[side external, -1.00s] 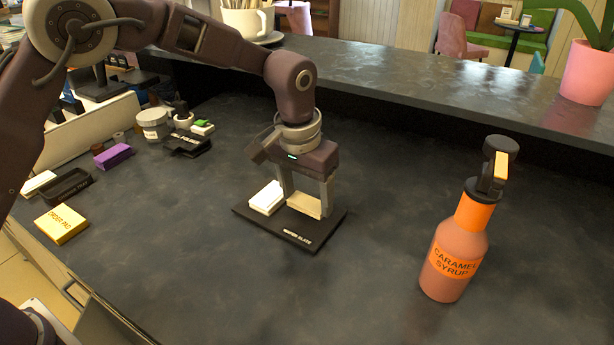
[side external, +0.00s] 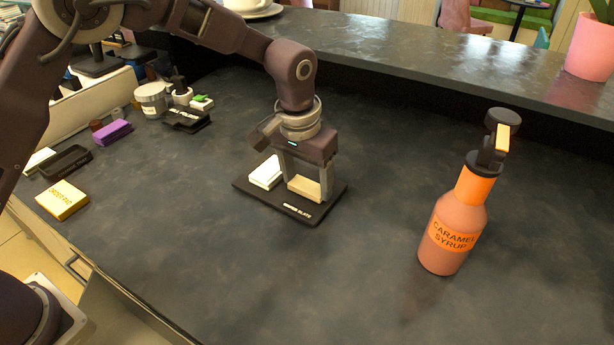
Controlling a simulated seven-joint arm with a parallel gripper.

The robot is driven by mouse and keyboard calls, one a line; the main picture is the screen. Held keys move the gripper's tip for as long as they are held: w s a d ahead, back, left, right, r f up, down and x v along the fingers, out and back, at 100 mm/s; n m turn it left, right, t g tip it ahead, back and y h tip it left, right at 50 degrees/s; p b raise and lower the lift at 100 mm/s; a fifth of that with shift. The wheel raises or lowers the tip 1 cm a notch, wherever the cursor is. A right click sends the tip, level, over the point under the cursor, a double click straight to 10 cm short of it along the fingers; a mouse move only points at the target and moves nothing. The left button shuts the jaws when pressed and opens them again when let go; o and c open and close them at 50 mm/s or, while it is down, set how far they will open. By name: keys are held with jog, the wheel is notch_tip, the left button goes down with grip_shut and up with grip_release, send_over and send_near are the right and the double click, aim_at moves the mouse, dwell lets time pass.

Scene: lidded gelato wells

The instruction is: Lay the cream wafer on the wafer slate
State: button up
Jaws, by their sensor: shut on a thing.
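The black wafer slate (side external: 265,199) lies flat on the dark counter, mid-picture. My gripper (side external: 306,185) points down over its right half. It is shut on the cream wafer (side external: 305,188), a pale tan block held level between the fingers. The wafer is at or very close to the slate's surface; I cannot tell whether it touches. A white block (side external: 266,172) rests on the slate's left part, beside the cream wafer with a narrow gap.
A caramel syrup bottle (side external: 454,233) with a pump stands to the right. An orange-yellow order pad (side external: 62,200), a black tray (side external: 65,161), a purple block (side external: 113,132) and a lidded jar (side external: 151,99) are at the left. The counter around the slate is clear.

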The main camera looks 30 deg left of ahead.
jog(key=shift+f, duration=0.15)
jog(key=o, duration=1.4)
jog(key=shift+c, duration=0.2)
jog(key=r, duration=0.4)
jog(key=s+r, duration=0.1)
jog(key=r, duration=0.2)
